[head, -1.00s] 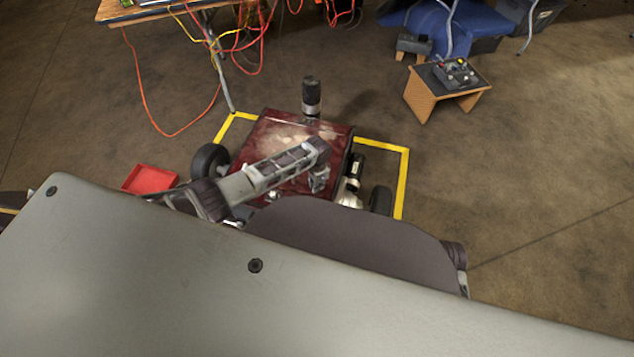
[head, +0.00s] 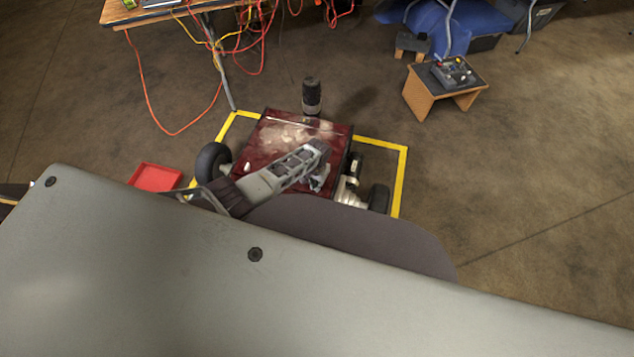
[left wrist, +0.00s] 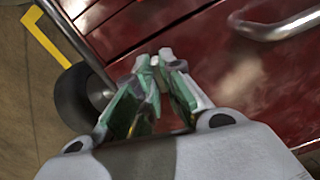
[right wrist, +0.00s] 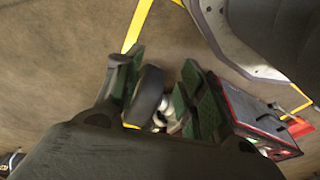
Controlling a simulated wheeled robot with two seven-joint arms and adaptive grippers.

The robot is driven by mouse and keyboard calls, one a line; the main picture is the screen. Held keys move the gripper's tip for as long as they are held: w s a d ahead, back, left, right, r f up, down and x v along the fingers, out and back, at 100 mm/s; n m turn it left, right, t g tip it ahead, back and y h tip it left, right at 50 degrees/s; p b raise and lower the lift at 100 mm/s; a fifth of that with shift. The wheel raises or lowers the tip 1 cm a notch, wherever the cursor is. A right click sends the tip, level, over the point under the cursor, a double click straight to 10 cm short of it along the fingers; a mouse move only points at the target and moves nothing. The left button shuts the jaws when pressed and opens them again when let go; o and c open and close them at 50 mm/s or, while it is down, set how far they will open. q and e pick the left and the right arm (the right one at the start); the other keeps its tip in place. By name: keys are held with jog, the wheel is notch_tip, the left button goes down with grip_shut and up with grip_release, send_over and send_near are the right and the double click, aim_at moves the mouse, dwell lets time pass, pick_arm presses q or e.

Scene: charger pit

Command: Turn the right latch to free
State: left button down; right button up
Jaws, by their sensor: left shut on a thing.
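The dark red robot body (head: 285,130) has a worn, pale-patched lid and sits inside a yellow floor outline. My left gripper (head: 318,184) reaches over the lid to its near right part. In the left wrist view its fingertips (left wrist: 166,60) are close together over the red surface, shut on a small part between them that they mostly hide; by its place this is the right latch. The latch's angle cannot be told. A small pale part (head: 248,167) shows on the near left of the lid. My right gripper (right wrist: 160,85) is open and empty, above the floor beside a wheel.
Black wheels (head: 212,162) flank the body. A red tray (head: 156,178) lies on the floor at left. A small wooden stand (head: 428,98) holds a control box at right. A curved metal handle (left wrist: 285,28) lies near the left gripper.

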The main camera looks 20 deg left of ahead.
pick_arm(q)
jog(key=shift+n+p, duration=0.45)
jog(key=shift+n, duration=0.85)
pick_arm(e)
jog(key=shift+s+d+f, duration=0.15)
jog(key=shift+d+f, duration=0.1)
jog(key=shift+f, duration=0.65)
jog(key=shift+s+d+f, duration=0.15)
jog(key=shift+d+f, duration=0.1)
jog(key=shift+f, duration=0.6)
pick_arm(q)
jog(key=c, duration=1.5)
grip_release()
jog(key=shift+c, duration=0.2)
jog(key=shift+r, duration=0.2)
notch_tip(320, 180, up, 12)
jog(key=shift+w+f, duration=0.2)
